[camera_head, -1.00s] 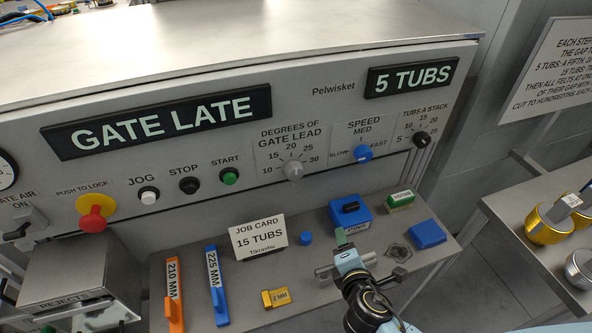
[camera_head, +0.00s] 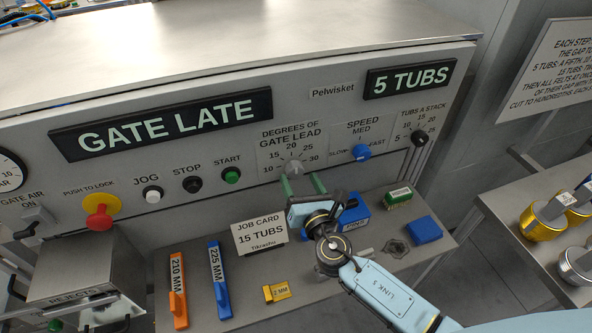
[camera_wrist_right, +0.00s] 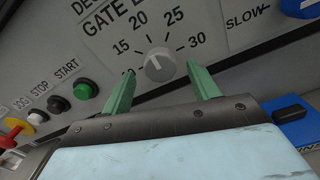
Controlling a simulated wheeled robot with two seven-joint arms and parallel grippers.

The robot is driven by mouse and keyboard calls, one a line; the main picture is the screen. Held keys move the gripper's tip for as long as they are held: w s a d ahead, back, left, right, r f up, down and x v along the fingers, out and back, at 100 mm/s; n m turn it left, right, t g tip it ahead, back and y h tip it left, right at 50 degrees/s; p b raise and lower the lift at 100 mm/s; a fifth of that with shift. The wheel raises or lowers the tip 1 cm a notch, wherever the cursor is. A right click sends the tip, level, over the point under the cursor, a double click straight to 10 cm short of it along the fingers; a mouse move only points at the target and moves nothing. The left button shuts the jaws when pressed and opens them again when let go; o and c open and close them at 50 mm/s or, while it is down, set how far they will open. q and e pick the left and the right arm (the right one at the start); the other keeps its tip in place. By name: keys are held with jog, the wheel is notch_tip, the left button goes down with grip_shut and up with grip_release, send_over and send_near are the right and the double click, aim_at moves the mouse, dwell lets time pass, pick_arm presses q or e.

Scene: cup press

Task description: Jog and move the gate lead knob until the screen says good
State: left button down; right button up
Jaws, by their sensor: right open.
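The grey gate lead knob (camera_head: 293,168) sits on the panel under its 10 to 30 scale. It also shows in the right wrist view (camera_wrist_right: 159,66), its white mark pointing up and slightly left, near 20. My right gripper (camera_head: 303,184) is open, its green fingers just below the knob in the head view. In the wrist view the fingertips (camera_wrist_right: 160,80) stand either side of the knob, with gaps; whether they touch it cannot be told. The screen (camera_head: 163,123) reads GATE LATE. The white jog button (camera_head: 153,195) is at the left. My left gripper is not in view.
Stop (camera_head: 192,184) and start (camera_head: 231,175) buttons sit left of the knob, the blue speed knob (camera_head: 362,152) right of it. A job card (camera_head: 259,235), gauges and blue blocks lie on the shelf below. The counter screen (camera_head: 411,79) reads 5 TUBS.

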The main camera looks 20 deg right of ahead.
aim_at(297, 174)
jog(key=shift+w, duration=1.85)
jog(key=c, duration=1)
jog(key=shift+o, duration=0.2)
jog(key=m+b, duration=0.3)
jog(key=m, duration=0.1)
jog(key=shift+f+m, duration=0.15)
jog(key=shift+m, duration=0.15)
jog(key=shift+m+b, duration=0.95)
jog(key=shift+m, duration=1.15)
